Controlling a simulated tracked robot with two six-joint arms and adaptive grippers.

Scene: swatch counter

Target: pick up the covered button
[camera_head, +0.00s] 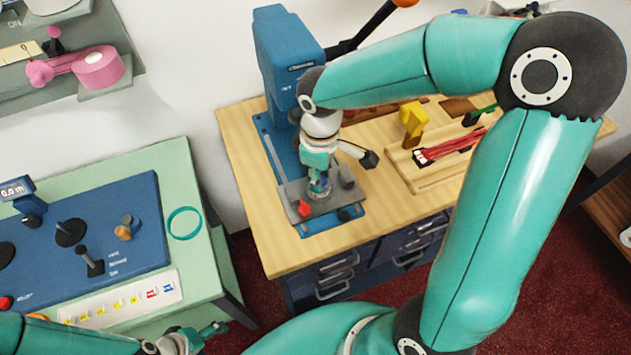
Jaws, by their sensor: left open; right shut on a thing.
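My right gripper (319,186) points down over the grey plate (325,203) of the blue press (283,50). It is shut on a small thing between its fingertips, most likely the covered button. The fingers hide most of it, so its shape and cover cannot be made out. I cannot tell whether it still touches the plate. My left gripper (217,329) is open and empty, low in the picture near the front corner of the green table.
A red knob (304,208) and dark parts sit on the plate around my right gripper. To the right are a yellow clamp (413,118) and a wooden tray (405,168) with red strips. The green table (186,160) holds a blue control panel (145,215) and a teal ring (184,209).

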